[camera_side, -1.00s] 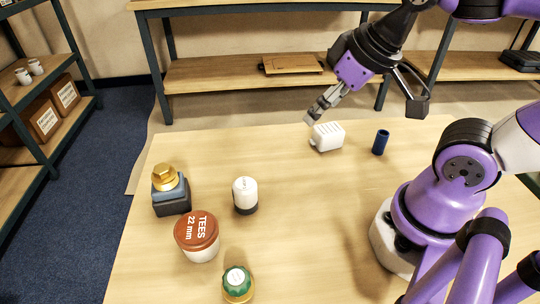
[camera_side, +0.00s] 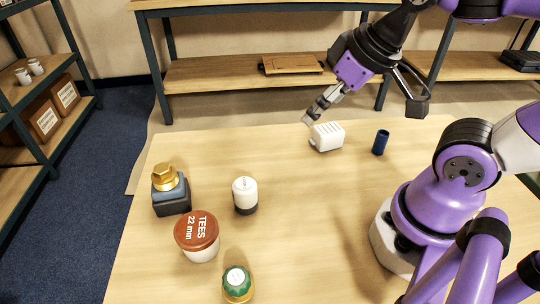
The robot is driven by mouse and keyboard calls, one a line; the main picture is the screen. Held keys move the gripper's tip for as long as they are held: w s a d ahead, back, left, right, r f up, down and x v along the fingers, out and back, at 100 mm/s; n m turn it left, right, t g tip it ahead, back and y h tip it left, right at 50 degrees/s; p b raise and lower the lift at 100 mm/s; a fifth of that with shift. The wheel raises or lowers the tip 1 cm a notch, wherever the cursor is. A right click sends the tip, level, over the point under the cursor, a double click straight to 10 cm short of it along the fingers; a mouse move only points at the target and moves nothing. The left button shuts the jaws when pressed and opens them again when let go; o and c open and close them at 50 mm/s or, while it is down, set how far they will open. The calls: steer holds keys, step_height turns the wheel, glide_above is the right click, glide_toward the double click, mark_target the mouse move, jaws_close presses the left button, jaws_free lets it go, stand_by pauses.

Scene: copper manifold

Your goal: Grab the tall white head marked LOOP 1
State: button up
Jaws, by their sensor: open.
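A white head with a dark base (camera_side: 245,194) stands upright near the middle left of the table; its small marking is too small to read. A white ribbed block (camera_side: 327,136) lies near the table's far edge. My gripper (camera_side: 309,119) hangs above and just left of this block, with its fingers pointing down and to the left. It is open and holds nothing that I can see. It is well apart from the upright white head, which is nearer the camera and to the left.
On the table (camera_side: 310,240) stand a brass fitting on a dark block (camera_side: 169,189), a jar with a brown lid marked TEES 22 mm (camera_side: 198,237), a green-and-brass valve head (camera_side: 237,283) and a dark blue cylinder (camera_side: 380,142). The table's middle is clear.

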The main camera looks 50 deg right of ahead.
steer(key=n+g, duration=0.3)
steer(key=g, duration=0.3)
glide_above(245, 183)
step_height(245, 183, down, 6)
steer(key=shift+d+f, duration=0.1)
steer(key=shift+f, duration=0.05)
step_height(245, 183, down, 4)
steer(key=shift+r, duration=0.1)
step_height(245, 183, down, 6)
steer(key=shift+f, duration=0.1)
steer(key=c, duration=1.3)
